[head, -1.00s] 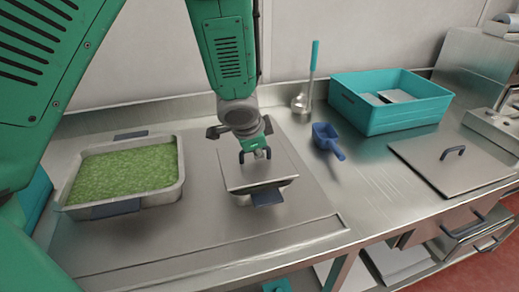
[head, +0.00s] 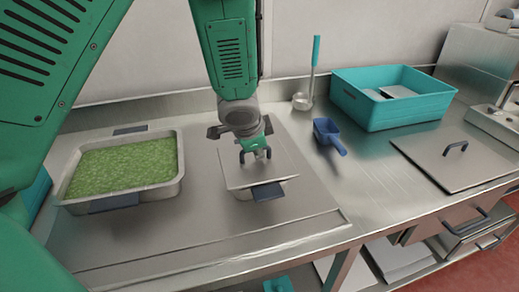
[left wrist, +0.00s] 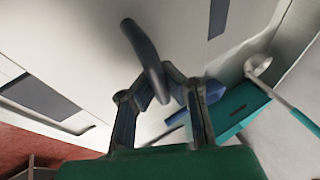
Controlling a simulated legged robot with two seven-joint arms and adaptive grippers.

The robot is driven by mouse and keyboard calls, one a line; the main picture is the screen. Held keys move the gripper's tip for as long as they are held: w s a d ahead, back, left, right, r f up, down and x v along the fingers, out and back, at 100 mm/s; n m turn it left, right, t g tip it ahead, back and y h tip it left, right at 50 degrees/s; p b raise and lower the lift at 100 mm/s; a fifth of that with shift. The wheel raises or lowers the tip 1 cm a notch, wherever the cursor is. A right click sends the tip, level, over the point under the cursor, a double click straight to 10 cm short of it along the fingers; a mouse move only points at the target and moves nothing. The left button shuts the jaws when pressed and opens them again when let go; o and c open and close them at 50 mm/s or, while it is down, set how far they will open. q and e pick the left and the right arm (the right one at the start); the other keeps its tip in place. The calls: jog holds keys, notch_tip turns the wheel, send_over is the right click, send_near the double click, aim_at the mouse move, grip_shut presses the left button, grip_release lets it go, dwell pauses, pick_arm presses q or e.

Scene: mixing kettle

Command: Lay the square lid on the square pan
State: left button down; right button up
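A flat metal lid (head: 232,171) with a dark arched handle (head: 268,153) lies over a small square metal pan (head: 241,194), with its edges about level with the pan's rim. One dark pan grip (head: 268,190) sticks out at the front. My left gripper (head: 254,150) is above the lid with its fingers at the handle. In the left wrist view the fingers (left wrist: 163,80) close around the handle (left wrist: 143,46), and the pale lid (left wrist: 90,50) fills much of the picture. Whether the lid touches the rim all round cannot be told. My right gripper is not seen.
A larger pan of green food (head: 122,168) stands left. At right are a blue scoop (head: 328,135), a ladle (head: 303,101), a teal crate (head: 410,112) and another handled lid (head: 470,170). Clear worktop lies in front of the small pan.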

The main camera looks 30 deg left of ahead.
aim_at(254, 167)
pick_arm(q)
jog(key=shift+f, duration=0.1)
jog(key=c, duration=1.2)
grip_release()
jog(key=shift+p+v, duration=2.5)
jog(key=shift+v, duration=1.05)
